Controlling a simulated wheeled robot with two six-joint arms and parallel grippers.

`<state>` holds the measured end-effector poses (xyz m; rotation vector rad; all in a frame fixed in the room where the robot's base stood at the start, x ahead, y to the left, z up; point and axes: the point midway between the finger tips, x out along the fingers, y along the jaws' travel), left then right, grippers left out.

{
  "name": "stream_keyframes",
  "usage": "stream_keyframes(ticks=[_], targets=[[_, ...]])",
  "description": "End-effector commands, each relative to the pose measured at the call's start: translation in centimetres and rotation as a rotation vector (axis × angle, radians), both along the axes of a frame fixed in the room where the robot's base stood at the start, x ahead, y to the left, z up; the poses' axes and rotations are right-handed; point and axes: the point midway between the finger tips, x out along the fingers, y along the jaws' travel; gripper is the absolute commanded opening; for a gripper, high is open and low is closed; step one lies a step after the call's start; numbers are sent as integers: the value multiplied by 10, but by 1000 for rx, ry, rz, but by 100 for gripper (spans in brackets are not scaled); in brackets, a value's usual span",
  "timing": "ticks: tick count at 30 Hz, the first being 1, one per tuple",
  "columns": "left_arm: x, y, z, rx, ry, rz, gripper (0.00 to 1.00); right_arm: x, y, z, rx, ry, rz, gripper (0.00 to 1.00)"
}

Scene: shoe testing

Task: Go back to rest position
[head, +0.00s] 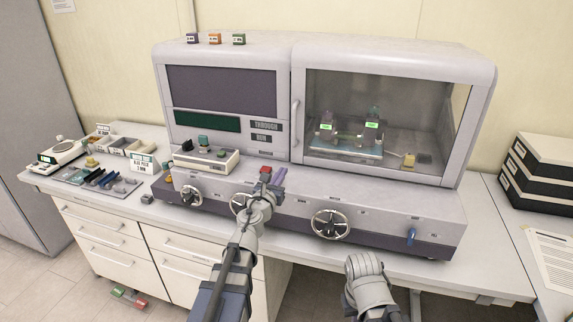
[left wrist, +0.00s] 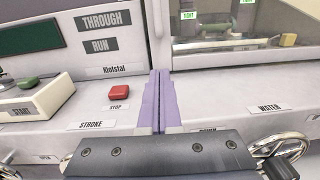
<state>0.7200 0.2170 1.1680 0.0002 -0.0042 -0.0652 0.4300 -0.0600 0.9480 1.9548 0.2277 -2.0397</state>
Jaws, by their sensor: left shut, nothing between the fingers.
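My left gripper (head: 273,178) is in front of the middle of a grey testing machine (head: 330,205), by the red STOP button (head: 265,170). In the left wrist view its two purple fingers (left wrist: 159,100) are closed together with nothing between them. The red button (left wrist: 118,91) shows just left of the fingers there, apart from them in the picture. My right arm (head: 368,285) comes in at the bottom right of the head view; its gripper cannot be made out.
The machine's glass door (head: 380,120) is closed over a fixture with green TIGHT labels. Handwheels (head: 331,225) stick out from the front, and a blue lever (head: 410,237) sits at the right. Small trays and tools (head: 100,178) lie at the left. Black boxes (head: 540,172) stand at the right.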

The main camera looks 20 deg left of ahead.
Motion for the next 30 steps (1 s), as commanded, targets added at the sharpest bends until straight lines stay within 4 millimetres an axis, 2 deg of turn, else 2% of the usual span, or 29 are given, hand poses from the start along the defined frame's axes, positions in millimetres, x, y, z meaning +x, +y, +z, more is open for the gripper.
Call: stream_keyframes(ticks=[2,8,11,14,17,20,22,26,27,30], targets=[[-10,0,0,0,0,0,0,0,0,0,0,0,0,0],[-12,1,0,-30,0,13,0,0,0,0,0,0,0,0],[-12,3,1,-184,-1,78,0,0,0,0,0,0,0,0],[-17,10,-6,-485,8,209,0,0,0,0,0,0,0,0],[-29,13,-30,-855,35,381,0,0,0,0,0,0,0,0],[-50,8,-67,-1205,77,578,0,0,0,0,0,0,0,0],[-70,-3,-97,-1430,115,736,0,0,0,0,0,0,0,0],[-122,-41,-154,-1774,196,1082,0,0,0,0,0,0,0,0],[-141,-55,-169,-1851,219,1201,0,0,0,0,0,0,0,0],[-188,-90,-197,-1973,263,1485,0,0,0,0,0,0,0,0]])
